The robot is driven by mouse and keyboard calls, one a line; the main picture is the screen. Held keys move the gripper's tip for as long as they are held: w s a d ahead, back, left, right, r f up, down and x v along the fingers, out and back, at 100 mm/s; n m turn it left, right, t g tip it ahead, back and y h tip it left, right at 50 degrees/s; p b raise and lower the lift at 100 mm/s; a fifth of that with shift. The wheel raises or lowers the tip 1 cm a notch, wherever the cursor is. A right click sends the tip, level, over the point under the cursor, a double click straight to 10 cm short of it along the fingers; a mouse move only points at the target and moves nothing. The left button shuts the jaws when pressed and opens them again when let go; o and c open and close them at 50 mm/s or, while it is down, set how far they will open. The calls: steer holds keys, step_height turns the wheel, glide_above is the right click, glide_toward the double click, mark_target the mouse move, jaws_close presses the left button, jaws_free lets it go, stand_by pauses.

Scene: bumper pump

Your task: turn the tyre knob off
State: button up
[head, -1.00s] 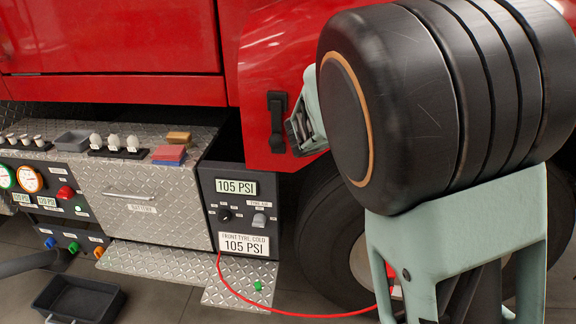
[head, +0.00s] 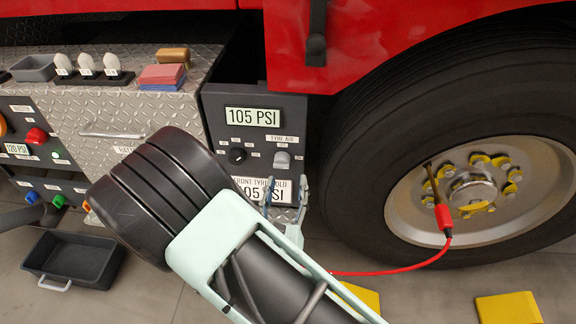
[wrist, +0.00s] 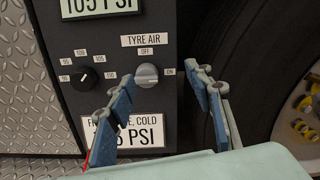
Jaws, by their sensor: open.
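The tyre knob is a grey knob (head: 282,160) under the TYRE AIR label on the dark panel, right of a black dial. In the wrist view the grey knob (wrist: 147,76) has OFF above it and ON to its right. Its ridge looks roughly level, but I cannot tell surely which label it points to. My gripper (head: 286,190) is open and empty, just in front of and below the knob in the head view. In the wrist view the blue-padded fingers of my gripper (wrist: 163,95) stand either side of the knob, apart from it, partly covering the lower pressure sign.
The black dial (wrist: 85,79) sits close left of the knob. A 105 PSI display (head: 253,117) is above. The large tyre (head: 355,160) is right of the panel, with a red hose (head: 400,268) running to its wheel. A black tray (head: 75,258) lies on the floor.

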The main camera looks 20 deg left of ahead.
mark_target(282, 167)
steer(key=shift+n+g+y, duration=0.3)
steer(key=shift+n+y, duration=0.3)
steer(key=shift+n, duration=0.1)
steer(key=w+a+f, duration=0.1)
steer(key=w, duration=0.1)
steer(key=w+a+f+b, duration=0.1)
steer(key=w+a, duration=0.1)
steer(key=w, duration=0.1)
steer(key=w+a+f+b, duration=0.1)
steer(key=w+a, duration=0.1)
steer(key=w, duration=0.1)
steer(key=shift+w, duration=0.1)
steer(key=c, duration=1.1)
